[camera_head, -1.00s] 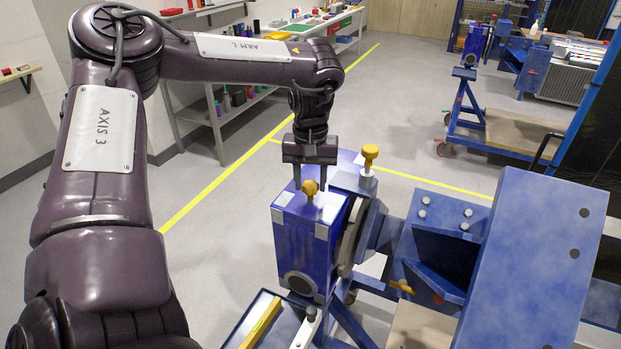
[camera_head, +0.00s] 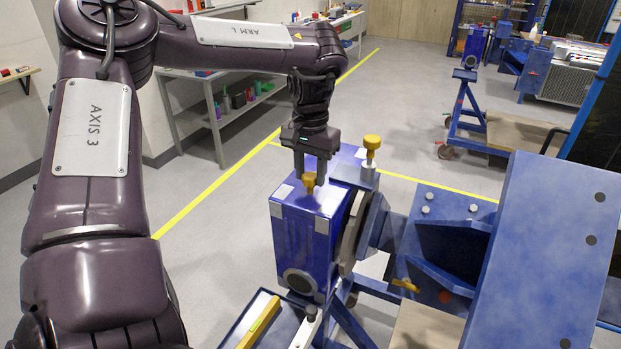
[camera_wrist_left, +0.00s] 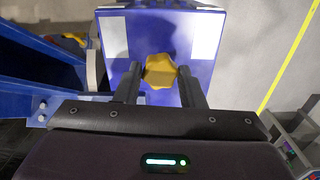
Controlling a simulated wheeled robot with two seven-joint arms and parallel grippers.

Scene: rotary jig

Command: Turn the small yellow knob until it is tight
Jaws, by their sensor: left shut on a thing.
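The small yellow knob (camera_head: 308,181) stands on top of the blue gearbox-like housing (camera_head: 300,238) of the rotary jig. In the left wrist view the knob (camera_wrist_left: 160,71) is a lobed yellow head between my two fingers. My left gripper (camera_head: 310,178) points down from above and is shut on the knob; in the left wrist view its fingers (camera_wrist_left: 160,88) lie on either side of it. A second, taller yellow knob (camera_head: 372,146) stands on a pale post behind and to the right, apart from the gripper. My right gripper is not in view.
A large tilted blue plate (camera_head: 540,250) fills the right side beside the housing. A tray (camera_head: 240,328) with a yellow bar lies in front. A shelf bench (camera_head: 200,105) stands at the back left. Open grey floor with yellow lines lies behind the jig.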

